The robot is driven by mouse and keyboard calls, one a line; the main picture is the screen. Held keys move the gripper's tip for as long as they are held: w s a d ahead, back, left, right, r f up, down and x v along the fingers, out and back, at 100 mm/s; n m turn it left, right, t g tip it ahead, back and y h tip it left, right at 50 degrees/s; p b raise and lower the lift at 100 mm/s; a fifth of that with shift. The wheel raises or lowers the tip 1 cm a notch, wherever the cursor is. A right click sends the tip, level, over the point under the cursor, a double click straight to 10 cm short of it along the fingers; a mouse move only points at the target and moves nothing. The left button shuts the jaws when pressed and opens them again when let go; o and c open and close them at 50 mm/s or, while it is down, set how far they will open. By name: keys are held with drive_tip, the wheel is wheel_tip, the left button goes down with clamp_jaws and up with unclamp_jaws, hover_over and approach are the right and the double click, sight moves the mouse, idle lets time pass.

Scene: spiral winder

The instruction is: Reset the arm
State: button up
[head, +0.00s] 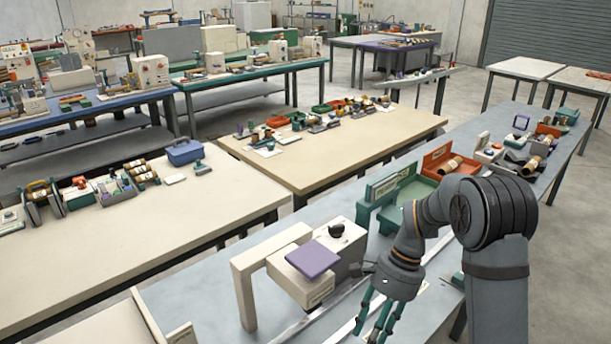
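My arm stands at the right of the head view, bent over the grey-blue bench. My gripper (376,322) points down at the lower middle of the view, with its teal fingers over the bench's front part. The fingers look spread apart, and I see nothing between them. The fingertips are close to the lower picture edge. The gripper is right of a cream machine (345,246) with a purple pad (314,258) on its front block. I cannot tell from this view how high the fingers are above the bench.
A cream arch (243,287) stands left of the machine. A green tray (392,214) and an orange bin (436,160) with a roll stand behind the arm. A metal rail (345,312) runs beside the gripper. Cream tables (140,235) with tools stand to the left.

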drive_tip(key=x, duration=1)
drive_tip(key=shift+s+a+f, duration=0.1)
drive_tip(key=shift+s+f, duration=0.05)
drive_tip(key=shift+f, duration=0.1)
drive_tip(key=shift+s+f, duration=0.15)
drive_tip(key=shift+s+d, duration=0.35)
drive_tip(key=shift+d, duration=0.05)
